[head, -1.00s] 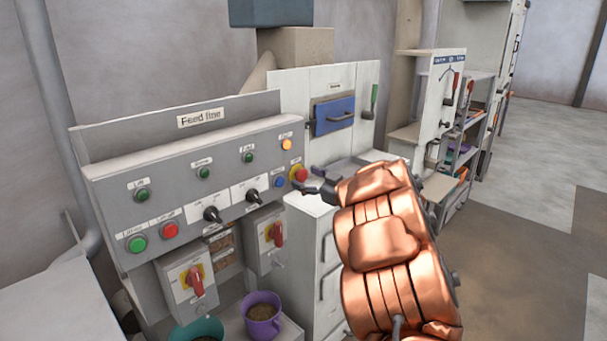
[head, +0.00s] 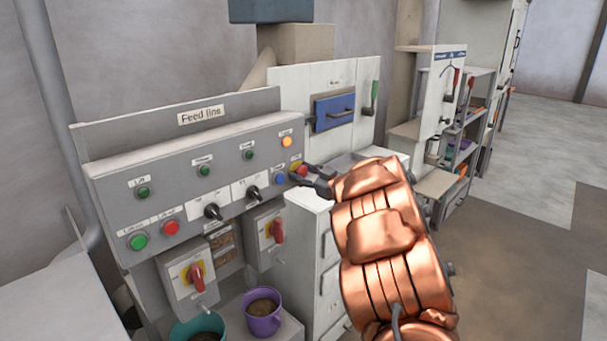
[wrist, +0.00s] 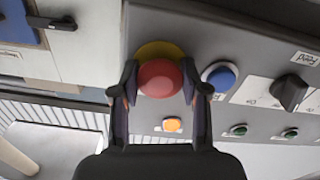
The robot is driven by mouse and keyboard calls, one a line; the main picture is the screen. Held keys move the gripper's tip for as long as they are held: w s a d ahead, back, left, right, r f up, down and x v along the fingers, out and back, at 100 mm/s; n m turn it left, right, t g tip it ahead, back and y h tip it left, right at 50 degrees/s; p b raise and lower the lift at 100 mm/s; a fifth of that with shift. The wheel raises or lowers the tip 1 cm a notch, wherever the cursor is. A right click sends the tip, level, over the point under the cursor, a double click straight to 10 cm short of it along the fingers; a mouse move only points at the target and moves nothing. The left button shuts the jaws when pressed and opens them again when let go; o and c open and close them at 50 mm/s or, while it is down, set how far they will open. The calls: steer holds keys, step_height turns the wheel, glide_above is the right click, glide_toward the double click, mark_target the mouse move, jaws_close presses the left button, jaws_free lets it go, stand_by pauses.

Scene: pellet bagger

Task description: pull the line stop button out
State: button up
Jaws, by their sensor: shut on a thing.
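The line stop button is a red mushroom head (wrist: 160,79) on a yellow backing, at the right end of the Feed line panel (head: 130,185). In the wrist view my gripper (wrist: 160,88) has one finger on each side of the red head and is shut on it. In the head view my gripper (head: 305,175) reaches the panel from the right and covers much of the button. I cannot tell whether the button is pressed in or out.
A blue button (wrist: 219,76) sits close beside the gripper, and an orange one (wrist: 172,125) is also near. Black selector knobs (head: 213,212) and red rotary switches (head: 195,277) are further left. A purple cup (head: 263,318) stands below. Open floor lies to the right.

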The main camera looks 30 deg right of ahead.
jaws_close()
steer(key=shift+s, duration=0.1)
steer(key=shift+s+d, duration=0.2)
steer(key=shift+s, duration=0.2)
steer(key=o, duration=0.5)
jaws_free()
steer(key=shift+o, duration=0.9)
steer(key=shift+s, duration=0.15)
steer(key=shift+o, duration=1.3)
steer(key=v, duration=1.2)
